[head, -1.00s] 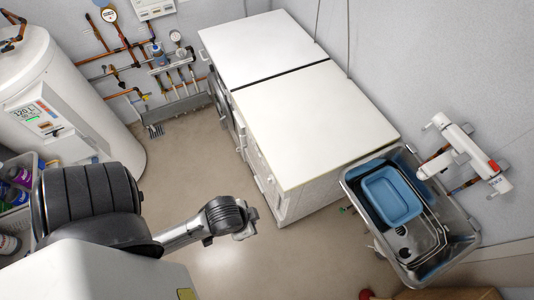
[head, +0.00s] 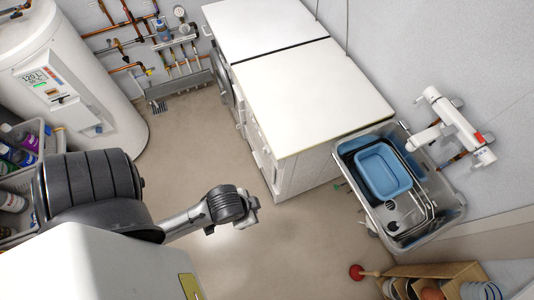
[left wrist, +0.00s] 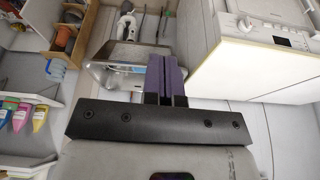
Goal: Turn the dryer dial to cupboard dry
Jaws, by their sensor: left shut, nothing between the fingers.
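Two white appliances stand side by side against the wall in the head view, a far one (head: 262,30) and a near one (head: 315,95). Their fronts are steeply foreshortened, and no dial can be made out there. The left wrist view shows a white appliance (left wrist: 230,65) at upper right, with a round dial (left wrist: 246,22) and a small dark display (left wrist: 282,41) on its panel. The dial's markings are unreadable. My left gripper (head: 252,212) is over open floor, apart from the appliance fronts; its purple fingers (left wrist: 166,80) are shut and empty. My right gripper is out of view.
A metal sink (head: 440,205) with a blue basin (head: 382,172) stands right of the appliances. A white boiler (head: 75,75) and a bottle crate (head: 45,165) are at left. A wooden shelf (head: 455,272) is at bottom right. The floor (head: 200,145) between is clear.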

